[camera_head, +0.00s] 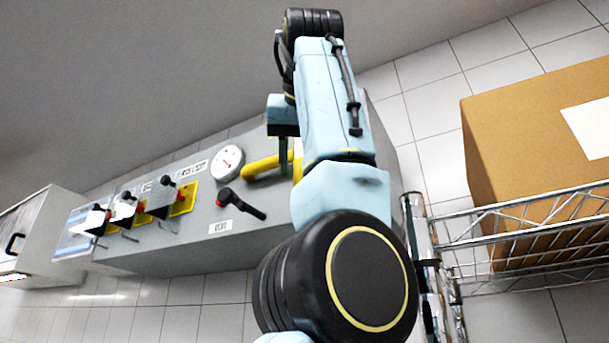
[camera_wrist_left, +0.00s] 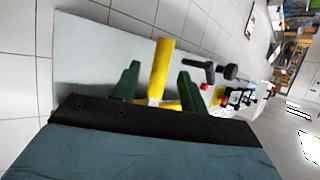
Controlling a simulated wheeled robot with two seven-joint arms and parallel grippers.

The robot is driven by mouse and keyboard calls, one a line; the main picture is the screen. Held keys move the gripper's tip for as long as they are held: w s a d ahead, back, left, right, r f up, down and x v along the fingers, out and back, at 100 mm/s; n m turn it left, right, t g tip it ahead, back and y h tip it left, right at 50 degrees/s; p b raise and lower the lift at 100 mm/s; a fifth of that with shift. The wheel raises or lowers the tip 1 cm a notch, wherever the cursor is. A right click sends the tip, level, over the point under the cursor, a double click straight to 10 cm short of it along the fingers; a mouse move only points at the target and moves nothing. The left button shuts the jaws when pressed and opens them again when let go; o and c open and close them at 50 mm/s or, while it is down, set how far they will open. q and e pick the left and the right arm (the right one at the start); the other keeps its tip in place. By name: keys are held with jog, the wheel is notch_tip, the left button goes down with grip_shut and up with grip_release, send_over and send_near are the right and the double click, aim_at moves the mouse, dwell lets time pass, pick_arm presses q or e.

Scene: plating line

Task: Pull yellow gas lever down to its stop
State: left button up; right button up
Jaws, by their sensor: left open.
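The yellow lever (camera_head: 262,168) sticks out from the grey wall panel beside a round gauge. Its right end is hidden behind my arm in the head view. My left gripper (camera_head: 284,152) is at the lever, largely hidden by my own arm there. In the left wrist view the yellow lever (camera_wrist_left: 161,68) shows between the two green fingers of my left gripper (camera_wrist_left: 158,82). The fingers are apart, with a visible gap on each side of the lever. My right gripper is in neither view.
A black handle with a red hub (camera_head: 240,203) is on the panel (camera_head: 190,245) below the gauge (camera_head: 227,162). Several switches on yellow plates (camera_head: 184,198) are further left. A wire shelf (camera_head: 530,236) with a cardboard box (camera_head: 530,130) stands at the right.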

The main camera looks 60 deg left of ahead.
pick_arm(q)
jog(key=p+v, duration=0.1)
jog(key=v, duration=0.6)
jog(key=shift+d, duration=0.15)
jog(key=shift+s, duration=0.1)
